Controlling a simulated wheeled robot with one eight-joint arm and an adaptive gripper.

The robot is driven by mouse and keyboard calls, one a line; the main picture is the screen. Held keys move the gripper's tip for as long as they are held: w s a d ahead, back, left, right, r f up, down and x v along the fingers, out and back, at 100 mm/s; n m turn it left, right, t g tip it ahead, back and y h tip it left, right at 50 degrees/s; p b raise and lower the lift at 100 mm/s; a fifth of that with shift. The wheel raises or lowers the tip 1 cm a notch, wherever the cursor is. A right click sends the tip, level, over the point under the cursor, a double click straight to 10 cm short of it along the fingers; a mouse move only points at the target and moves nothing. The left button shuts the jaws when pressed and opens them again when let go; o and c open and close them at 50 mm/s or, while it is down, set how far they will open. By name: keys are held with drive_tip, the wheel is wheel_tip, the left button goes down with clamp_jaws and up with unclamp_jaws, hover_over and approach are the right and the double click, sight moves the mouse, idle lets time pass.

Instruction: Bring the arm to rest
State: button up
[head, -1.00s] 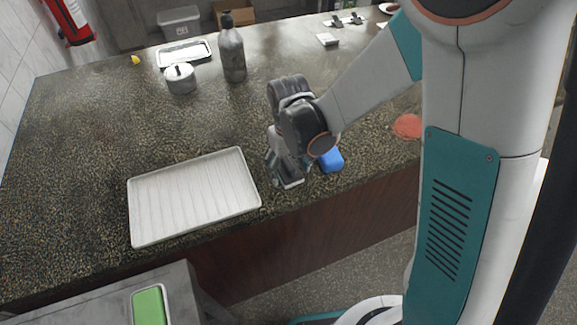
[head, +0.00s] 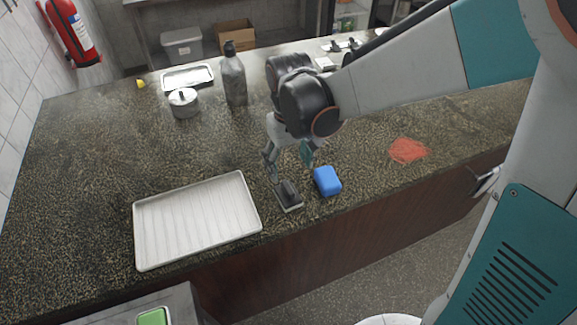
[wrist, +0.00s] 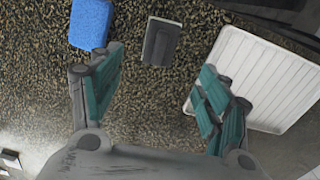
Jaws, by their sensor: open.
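My gripper (head: 288,160) is open and empty above the dark speckled counter (head: 90,165). In the wrist view its two teal-padded fingers (wrist: 160,105) stand wide apart with nothing between them.
A blue sponge (head: 327,181) lies right of the block, and a ribbed white tray (head: 197,220) lies left. An orange-red patch (head: 408,150) is farther right. A dark bottle (head: 233,78), a lidded pot (head: 184,102) and a metal tray (head: 187,77) stand at the back.

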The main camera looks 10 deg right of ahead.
drive_tip(key=shift+r, duration=0.45)
drive_tip(key=s+d+r+m+t+b, duration=0.25)
drive_tip(key=d+r, duration=0.25)
drive_tip(key=d, duration=0.3)
drive_tip(key=s+d+m+t+b, duration=0.1)
drive_tip(key=s+d+t+b, duration=0.3)
drive_tip(key=s, duration=0.6)
drive_tip(key=shift+s+d+f+t, duration=0.2)
drive_tip(key=shift+d+t, duration=0.15)
drive_tip(key=shift+d, duration=0.65)
drive_tip(key=shift+o, duration=0.4)
drive_tip(key=shift+m, duration=0.25)
